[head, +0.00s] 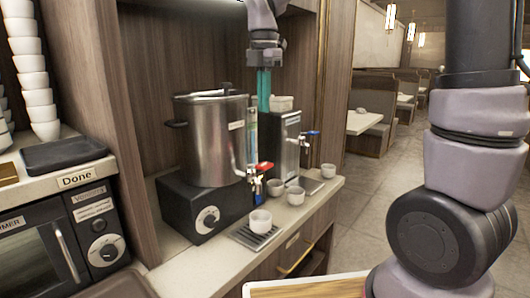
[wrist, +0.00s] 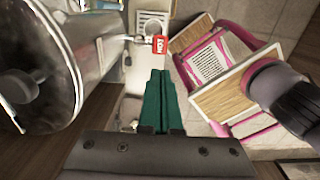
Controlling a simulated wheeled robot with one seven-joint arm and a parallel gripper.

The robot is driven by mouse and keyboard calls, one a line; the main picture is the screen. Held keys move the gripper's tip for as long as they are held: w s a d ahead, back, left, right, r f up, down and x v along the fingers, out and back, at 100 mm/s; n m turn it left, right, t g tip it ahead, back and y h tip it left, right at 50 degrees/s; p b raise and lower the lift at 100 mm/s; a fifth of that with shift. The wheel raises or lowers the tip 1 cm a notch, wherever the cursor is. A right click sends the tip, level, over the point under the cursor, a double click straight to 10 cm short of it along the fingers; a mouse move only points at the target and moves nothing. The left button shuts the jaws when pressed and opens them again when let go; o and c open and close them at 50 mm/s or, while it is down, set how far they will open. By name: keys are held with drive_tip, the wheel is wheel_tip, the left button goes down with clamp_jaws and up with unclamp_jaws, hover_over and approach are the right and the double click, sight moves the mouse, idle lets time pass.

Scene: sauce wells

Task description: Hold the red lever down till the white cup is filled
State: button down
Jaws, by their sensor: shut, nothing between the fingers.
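The red lever (head: 265,167) is on the tap of the steel urn (head: 210,140). It also shows in the wrist view as a red labelled block (wrist: 160,44), just beyond my fingertips. A white cup (head: 261,220) stands upright on the drip tray (head: 246,236) below that tap; its fill level is too small to tell. My gripper (head: 264,108) has green fingers pointing down, above and behind the red lever in the head view. In the wrist view the fingers (wrist: 158,74) are together and empty, apart from the lever as far as I can tell.
A second dispenser (head: 283,145) with a blue lever (head: 311,133) stands to the right. A black oven (head: 60,240) and stacked cups (head: 35,90) are at left.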

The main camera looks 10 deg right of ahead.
sight(264, 165)
wheel_tip(264, 165, down, 14)
drive_tip(key=shift+f, duration=0.1)
idle(0.5)
